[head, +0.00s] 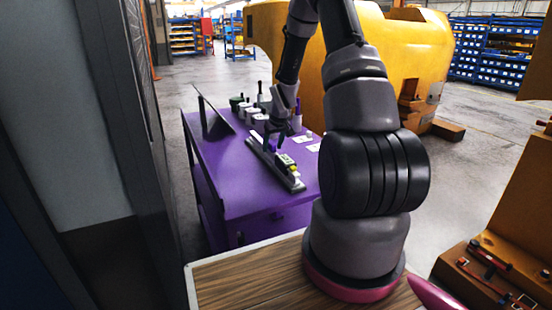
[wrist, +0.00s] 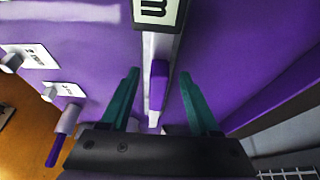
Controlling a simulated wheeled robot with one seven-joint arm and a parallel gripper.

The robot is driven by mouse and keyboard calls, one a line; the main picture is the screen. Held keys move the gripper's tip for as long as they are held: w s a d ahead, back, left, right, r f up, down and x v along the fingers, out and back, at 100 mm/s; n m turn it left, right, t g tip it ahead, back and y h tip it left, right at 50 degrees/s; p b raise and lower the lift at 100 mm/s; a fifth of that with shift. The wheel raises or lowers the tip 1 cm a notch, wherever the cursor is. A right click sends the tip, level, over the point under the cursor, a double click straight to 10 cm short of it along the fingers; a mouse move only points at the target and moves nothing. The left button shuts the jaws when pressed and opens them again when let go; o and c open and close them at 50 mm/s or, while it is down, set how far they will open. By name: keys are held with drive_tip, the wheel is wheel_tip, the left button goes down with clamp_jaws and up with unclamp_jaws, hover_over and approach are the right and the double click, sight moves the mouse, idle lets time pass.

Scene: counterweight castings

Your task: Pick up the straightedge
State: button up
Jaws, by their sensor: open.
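The straightedge is a long grey bar (head: 294,182) lying on the purple cart. Its bar (wrist: 152,50) runs lengthwise in the wrist view, with a purple grip (wrist: 158,88) on its middle. A block with a white, black-lettered label (wrist: 157,12) sits on the bar; in the head view it looks yellow and white (head: 287,161). My gripper (wrist: 158,75) is open, its two green fingers on either side of the purple grip with gaps to both. In the head view my gripper (head: 274,145) is over the bar's middle and partly hides it.
The purple cart top (head: 225,175) is clear left of the bar. A dark upright panel (head: 212,115) stands at its left back. Bottles and containers (head: 252,108) stand at the back. White label cards (wrist: 70,90) lie beside the bar. A large yellow casting (head: 430,55) stands behind.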

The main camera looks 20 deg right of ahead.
drive_tip(key=x, duration=0.3)
drive_tip(key=shift+w+d+f, duration=0.1)
drive_tip(key=shift+f, duration=0.1)
clamp_jaws()
drive_tip(key=shift+r, duration=0.1)
idle(1.2)
